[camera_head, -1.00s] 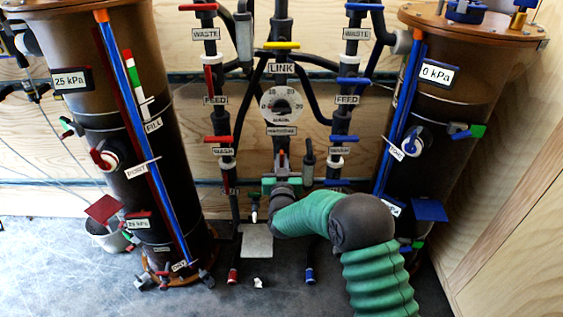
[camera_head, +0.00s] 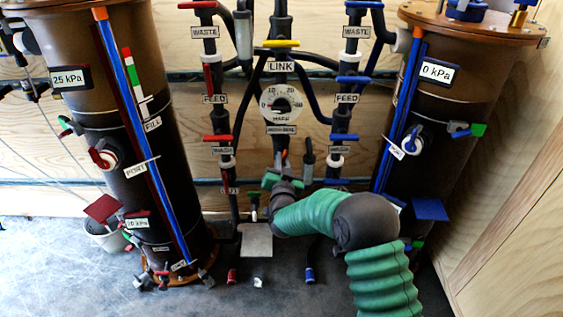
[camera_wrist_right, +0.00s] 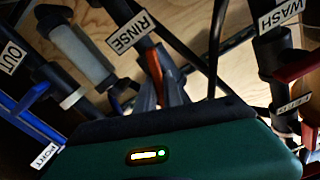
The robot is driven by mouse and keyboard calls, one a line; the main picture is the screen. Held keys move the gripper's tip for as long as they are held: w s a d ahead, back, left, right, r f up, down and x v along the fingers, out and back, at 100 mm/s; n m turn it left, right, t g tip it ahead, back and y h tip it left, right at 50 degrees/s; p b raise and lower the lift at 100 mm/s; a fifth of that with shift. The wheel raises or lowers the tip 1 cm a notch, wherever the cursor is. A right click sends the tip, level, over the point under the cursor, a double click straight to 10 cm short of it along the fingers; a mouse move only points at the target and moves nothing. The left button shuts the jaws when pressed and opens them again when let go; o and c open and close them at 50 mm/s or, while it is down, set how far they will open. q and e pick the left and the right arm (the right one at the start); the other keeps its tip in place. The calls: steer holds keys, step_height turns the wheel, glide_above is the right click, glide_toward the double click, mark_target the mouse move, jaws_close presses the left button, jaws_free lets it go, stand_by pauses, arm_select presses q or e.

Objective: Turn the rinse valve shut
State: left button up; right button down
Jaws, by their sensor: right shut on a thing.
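The rinse valve has an orange handle (camera_head: 283,158) on the centre pipe below the round gauge, largely hidden by my gripper in the head view. In the right wrist view the orange handle (camera_wrist_right: 153,64) stands between the grey fingers, just below the RINSE label (camera_wrist_right: 131,33). My right gripper (camera_head: 281,168) is shut on this handle, its green body (camera_head: 277,182) tilted. The fingers also show in the wrist view (camera_wrist_right: 158,88), partly hidden by the gripper body. My left gripper is not in view.
A brown column (camera_head: 100,120) stands at left and a dark column (camera_head: 445,110) at right. Red-handled valves (camera_head: 217,138) and blue-handled valves (camera_head: 343,137) flank the centre pipe closely. The gauge (camera_head: 281,103) is just above. Open floor lies in front.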

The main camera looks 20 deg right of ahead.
steer(key=m, duration=0.2)
steer(key=m+b, duration=0.1)
steer(key=m, duration=0.3)
steer(key=shift+d+f+m+b, duration=0.25)
steer(key=shift+f+m+b, duration=0.05)
steer(key=shift+b, duration=0.05)
steer(key=shift+s+f+m+b, duration=0.15)
steer(key=shift+m+b, duration=0.5)
steer(key=shift+m, duration=1.15)
steer(key=shift+f+m+b, duration=0.2)
steer(key=shift+m+b, duration=0.4)
steer(key=shift+m, duration=1.2)
steer(key=c, duration=1.5)
jaws_free()
steer(key=shift+d, duration=0.15)
steer(key=shift+r, duration=0.1)
